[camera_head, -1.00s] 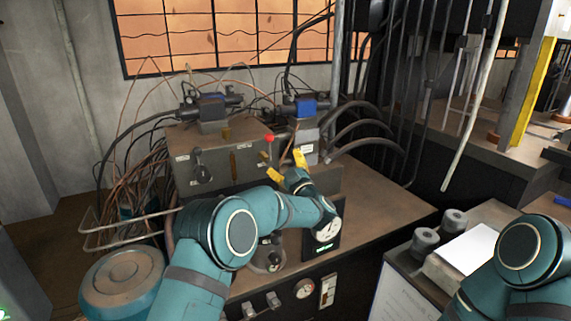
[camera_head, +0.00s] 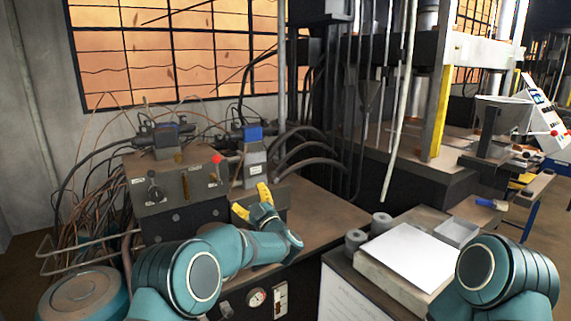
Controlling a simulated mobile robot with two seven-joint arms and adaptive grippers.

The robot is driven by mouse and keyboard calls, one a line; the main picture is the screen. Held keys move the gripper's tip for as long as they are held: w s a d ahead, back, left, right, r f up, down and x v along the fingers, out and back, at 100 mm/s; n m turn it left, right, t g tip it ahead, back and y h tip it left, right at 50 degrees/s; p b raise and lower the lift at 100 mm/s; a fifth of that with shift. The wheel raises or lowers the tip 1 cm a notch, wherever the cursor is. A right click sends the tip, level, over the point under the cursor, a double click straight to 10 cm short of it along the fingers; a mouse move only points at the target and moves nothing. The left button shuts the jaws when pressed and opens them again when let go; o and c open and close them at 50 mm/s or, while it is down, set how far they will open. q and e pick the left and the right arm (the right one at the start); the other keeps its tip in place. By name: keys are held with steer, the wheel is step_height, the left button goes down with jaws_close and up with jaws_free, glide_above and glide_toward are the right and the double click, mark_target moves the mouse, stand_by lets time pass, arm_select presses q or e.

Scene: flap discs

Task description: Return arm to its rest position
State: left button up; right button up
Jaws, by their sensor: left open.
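My left arm comes in from the lower left in the head view. Its gripper (camera_head: 254,202), with yellow fingers, is open in front of the grey control box (camera_head: 180,187). I see nothing between the fingers. The box carries a lever with a red knob (camera_head: 217,159), up and left of the gripper, and a black lever to its left. I cannot tell whether a finger touches the box. My right arm shows at the lower right, but its gripper is out of view.
A bench panel with a gauge (camera_head: 256,297) lies below the left arm. A white sheet (camera_head: 411,255) lies on a slab at the right, beside two grey cylinders (camera_head: 356,240). Hoses and cables crowd the left. Bare brown bench top (camera_head: 328,216) lies right of the gripper.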

arm_select(q)
step_height(320, 180, down, 12)
steer(key=s+m+h, duration=0.2)
steer(key=m+h, duration=0.4)
steer(key=h, duration=0.1)
steer(key=s+f+m+g+h, duration=0.5)
steer(key=s+f, duration=0.7)
steer(key=f, duration=0.5)
steer(key=s+f+g+h, duration=0.1)
steer(key=s+f+g, duration=0.3)
steer(key=s, duration=1.1)
steer(key=s+f+m+g+h, duration=0.1)
steer(key=s+f+g, duration=0.4)
steer(key=s, duration=1.1)
steer(key=shift+d+g+h, duration=0.2)
steer(key=shift+g+h, duration=0.6)
steer(key=shift+g, duration=0.2)
